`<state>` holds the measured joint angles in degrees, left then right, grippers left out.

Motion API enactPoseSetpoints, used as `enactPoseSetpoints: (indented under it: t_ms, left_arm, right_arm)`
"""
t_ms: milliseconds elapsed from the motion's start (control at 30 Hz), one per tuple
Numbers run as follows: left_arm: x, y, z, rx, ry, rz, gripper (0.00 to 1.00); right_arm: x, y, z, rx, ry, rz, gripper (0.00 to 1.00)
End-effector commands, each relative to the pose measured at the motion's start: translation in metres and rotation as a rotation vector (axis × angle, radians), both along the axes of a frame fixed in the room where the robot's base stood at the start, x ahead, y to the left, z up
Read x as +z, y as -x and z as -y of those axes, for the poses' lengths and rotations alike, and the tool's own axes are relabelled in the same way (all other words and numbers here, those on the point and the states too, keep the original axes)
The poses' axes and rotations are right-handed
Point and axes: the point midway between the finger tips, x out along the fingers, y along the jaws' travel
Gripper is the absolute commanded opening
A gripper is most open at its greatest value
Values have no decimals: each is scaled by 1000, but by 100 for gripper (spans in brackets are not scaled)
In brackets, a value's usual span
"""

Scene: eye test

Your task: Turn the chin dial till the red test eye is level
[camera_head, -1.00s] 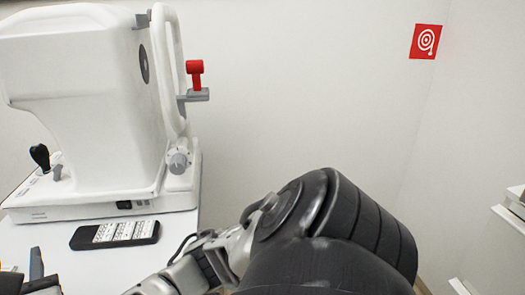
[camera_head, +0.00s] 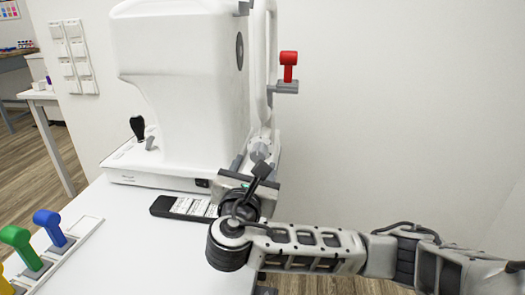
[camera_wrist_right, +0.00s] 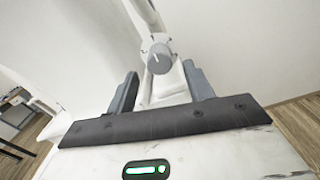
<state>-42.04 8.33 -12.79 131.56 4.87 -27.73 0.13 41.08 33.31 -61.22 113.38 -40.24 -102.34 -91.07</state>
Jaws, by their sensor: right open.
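The white eye-test machine (camera_head: 180,75) stands on the white table. The red test eye (camera_head: 289,62) sits upright on a grey bracket (camera_head: 285,87) at the machine's right side, beside the upright headrest frame. The grey chin dial (camera_head: 260,148) is low on that frame, partly hidden by my right gripper. It shows clearly in the right wrist view (camera_wrist_right: 159,58), with a pale mark on its face. My right gripper (camera_head: 256,166) is open and empty. In the right wrist view its fingers (camera_wrist_right: 161,86) stand either side of the line to the dial, apart from it. My left gripper is out of view.
Blue (camera_head: 49,226) and green (camera_head: 22,246) levers and a yellow one stand at front left. A black joystick (camera_head: 138,128) is on the machine. The right wall side is open.

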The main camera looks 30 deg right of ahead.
Motion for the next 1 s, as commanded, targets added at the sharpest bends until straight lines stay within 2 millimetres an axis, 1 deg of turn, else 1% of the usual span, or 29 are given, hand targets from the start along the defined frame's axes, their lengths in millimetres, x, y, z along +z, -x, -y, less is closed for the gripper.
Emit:
enactPoseSetpoints:
  t_ms: [33, 200, 400, 600, 833, 867, 900, 967, 1000]
  left_arm:
    - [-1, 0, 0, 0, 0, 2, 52]
    - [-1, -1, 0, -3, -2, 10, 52]
    - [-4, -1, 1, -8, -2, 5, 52]
    - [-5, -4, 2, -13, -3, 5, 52]
    - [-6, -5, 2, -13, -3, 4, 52]
    - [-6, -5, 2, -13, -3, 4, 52]
    - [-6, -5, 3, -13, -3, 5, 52]
    - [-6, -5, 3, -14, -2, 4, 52]
    - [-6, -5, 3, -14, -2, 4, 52]
  right_arm:
    - [0, -9, 8, -4, 3, 3, 52]
    - [0, -37, 29, -4, 4, 1, 52]
    - [0, -59, 45, -1, 1, 0, 52]
    - [0, -67, 51, 0, 0, 0, 52]
    - [0, -67, 51, 1, 0, 0, 52]
    - [0, -67, 51, 1, 0, 0, 47]
    - [0, -67, 51, 1, 0, 0, 36]
    - [0, -67, 51, 1, 0, 0, 19]
    - [0, -67, 51, 1, 0, 0, 8]
